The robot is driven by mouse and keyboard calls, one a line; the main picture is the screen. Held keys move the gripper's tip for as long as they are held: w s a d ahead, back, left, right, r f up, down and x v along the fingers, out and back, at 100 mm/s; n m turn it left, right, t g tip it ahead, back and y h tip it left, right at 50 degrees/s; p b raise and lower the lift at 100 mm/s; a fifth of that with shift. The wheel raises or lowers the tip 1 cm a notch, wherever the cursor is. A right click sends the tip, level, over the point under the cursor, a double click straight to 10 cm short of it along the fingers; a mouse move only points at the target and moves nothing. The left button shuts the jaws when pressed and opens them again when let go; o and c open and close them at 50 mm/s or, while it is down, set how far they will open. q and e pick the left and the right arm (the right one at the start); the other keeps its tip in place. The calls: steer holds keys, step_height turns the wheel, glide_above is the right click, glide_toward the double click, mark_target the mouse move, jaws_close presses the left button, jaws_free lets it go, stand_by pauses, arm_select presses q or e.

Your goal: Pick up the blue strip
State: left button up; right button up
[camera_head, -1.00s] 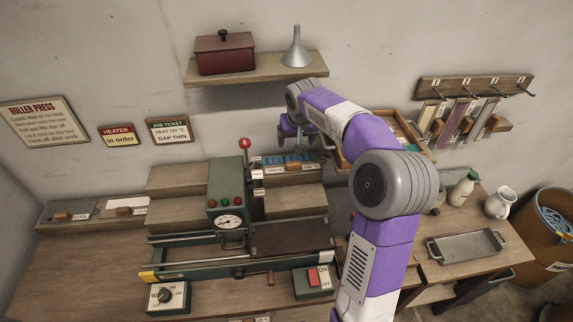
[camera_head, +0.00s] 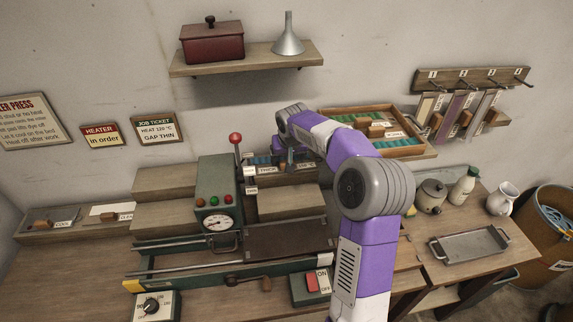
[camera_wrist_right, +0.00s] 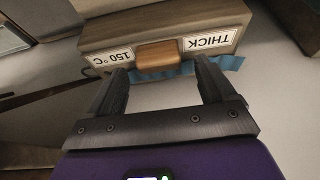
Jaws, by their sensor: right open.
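A blue strip (camera_wrist_right: 229,63) shows along the edge of a block labelled THICK and 150 °C (camera_wrist_right: 228,20) in the right wrist view. A small wooden piece (camera_wrist_right: 158,54) sits over the strip's middle and hides part of it. In the head view the blue strip (camera_head: 262,160) lies behind the press, partly covered by my gripper. My right gripper (camera_wrist_right: 162,72) is open, its fingertips close to the wooden piece and strip, one towards each side. I cannot tell whether they touch. It also shows in the head view (camera_head: 288,158). My left gripper is not in view.
The green roller press (camera_head: 217,190) with a red-knobbed lever stands just left of my right arm. A wooden tray with green lining (camera_head: 405,150) is behind the arm. A shelf (camera_head: 250,62) hangs above. A metal tray (camera_head: 468,245) lies on the right table.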

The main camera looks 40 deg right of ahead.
steer(key=shift+x, duration=0.75)
steer(key=shift+r, duration=0.1)
steer(key=shift+c, duration=0.5)
steer(key=c, duration=1.1)
steer(key=shift+r, duration=0.1)
